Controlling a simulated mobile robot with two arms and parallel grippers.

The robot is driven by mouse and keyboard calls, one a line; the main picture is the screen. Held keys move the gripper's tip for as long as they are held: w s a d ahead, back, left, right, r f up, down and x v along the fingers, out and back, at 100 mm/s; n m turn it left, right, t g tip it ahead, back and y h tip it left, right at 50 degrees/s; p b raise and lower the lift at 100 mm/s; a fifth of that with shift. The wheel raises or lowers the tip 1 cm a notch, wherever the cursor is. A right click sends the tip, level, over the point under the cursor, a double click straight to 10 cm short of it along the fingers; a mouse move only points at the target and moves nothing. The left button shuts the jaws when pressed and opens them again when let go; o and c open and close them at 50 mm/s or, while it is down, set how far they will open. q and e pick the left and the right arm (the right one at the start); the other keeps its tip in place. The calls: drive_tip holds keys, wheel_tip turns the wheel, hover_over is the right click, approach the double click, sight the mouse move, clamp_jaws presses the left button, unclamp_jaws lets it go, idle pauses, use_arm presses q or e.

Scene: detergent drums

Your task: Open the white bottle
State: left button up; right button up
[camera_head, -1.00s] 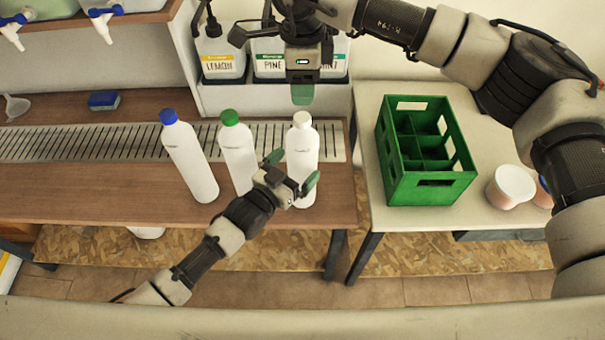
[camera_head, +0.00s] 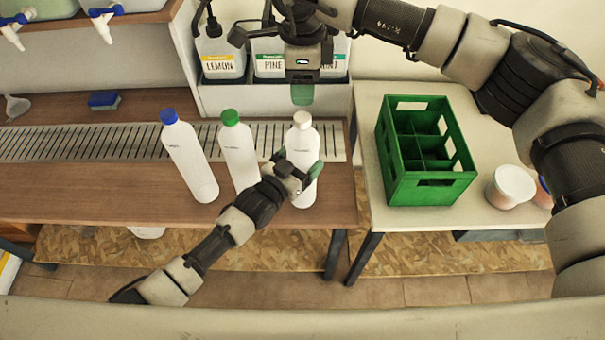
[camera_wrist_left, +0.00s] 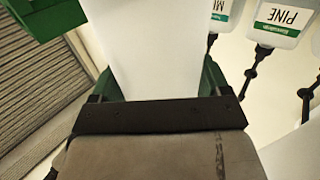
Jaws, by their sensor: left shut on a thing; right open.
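The white bottle with the white cap (camera_head: 303,142) stands upright on the wooden counter, rightmost of three bottles. My left gripper (camera_head: 300,172) is shut on its lower body; the left wrist view shows the white bottle body (camera_wrist_left: 145,50) between its green fingers. My right gripper (camera_head: 302,92) hangs just above the white cap (camera_head: 302,118), its green fingertips pointing down and apart from the cap. It is open, though only one finger shows clearly in the head view.
A green-capped bottle (camera_head: 238,150) stands close left of the white one, and a blue-capped bottle (camera_head: 188,158) is further left. A green crate (camera_head: 430,185) and a tub (camera_head: 510,186) stand on the right table. Labelled drums (camera_head: 222,62) are behind.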

sight(302, 117)
use_arm(q)
drive_tip(key=c, duration=0.5)
drive_tip(key=shift+o, duration=0.2)
use_arm(e)
drive_tip(key=m, duration=0.8)
drive_tip(key=shift+m, duration=0.3)
drive_tip(key=m, duration=1.3)
drive_tip(key=shift+m, duration=0.4)
drive_tip(key=m, duration=1.3)
drive_tip(key=shift+f+m, duration=0.3)
drive_tip(key=shift+f, duration=0.05)
wheel_tip(302, 117, down, 7)
drive_tip(key=shift+f, duration=0.2)
drive_tip(key=shift+c, duration=0.5)
